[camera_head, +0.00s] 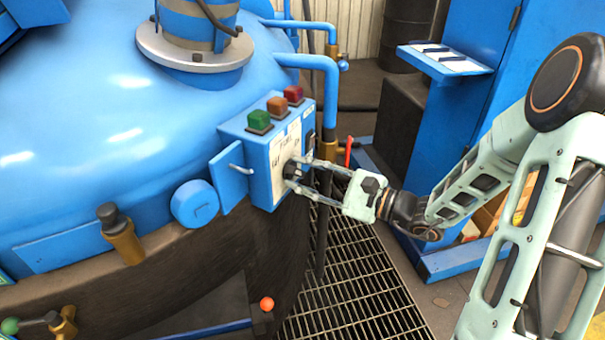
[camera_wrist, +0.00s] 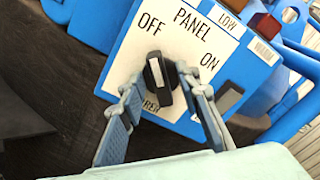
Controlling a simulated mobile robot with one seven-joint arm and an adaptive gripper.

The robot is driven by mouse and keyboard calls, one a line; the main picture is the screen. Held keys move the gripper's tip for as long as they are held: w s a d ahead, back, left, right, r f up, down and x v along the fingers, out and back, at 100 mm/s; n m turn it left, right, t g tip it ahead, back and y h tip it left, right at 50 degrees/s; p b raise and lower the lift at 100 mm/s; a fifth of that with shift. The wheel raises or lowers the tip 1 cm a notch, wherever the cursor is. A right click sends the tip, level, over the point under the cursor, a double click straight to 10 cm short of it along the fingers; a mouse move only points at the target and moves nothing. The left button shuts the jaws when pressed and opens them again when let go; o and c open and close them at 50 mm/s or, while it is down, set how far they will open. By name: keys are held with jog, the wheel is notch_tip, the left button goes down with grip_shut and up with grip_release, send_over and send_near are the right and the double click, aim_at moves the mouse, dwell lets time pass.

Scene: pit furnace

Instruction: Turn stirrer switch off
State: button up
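The switch is a black rotary knob (camera_wrist: 160,80) on a white label plate (camera_wrist: 185,45), which reads PANEL, with OFF at upper left and ON at right. A word below the knob is partly hidden by it and a finger. The knob's white mark lies on its upper part and points roughly towards OFF. My gripper (camera_wrist: 165,92) is open, one finger on each side of the knob; I cannot tell whether either touches it. In the head view, my gripper (camera_head: 295,172) reaches the front of the blue control box (camera_head: 259,158) from the right.
Green (camera_head: 259,121), orange (camera_head: 277,107) and red (camera_head: 293,95) buttons top the box. Its blue door (camera_head: 228,177) stands open at left. A blue pipe (camera_head: 331,95) and a red-handled valve (camera_head: 348,150) stand close behind. A grating (camera_head: 350,285) lies below; a blue cabinet is at right.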

jog(key=v, duration=1.2)
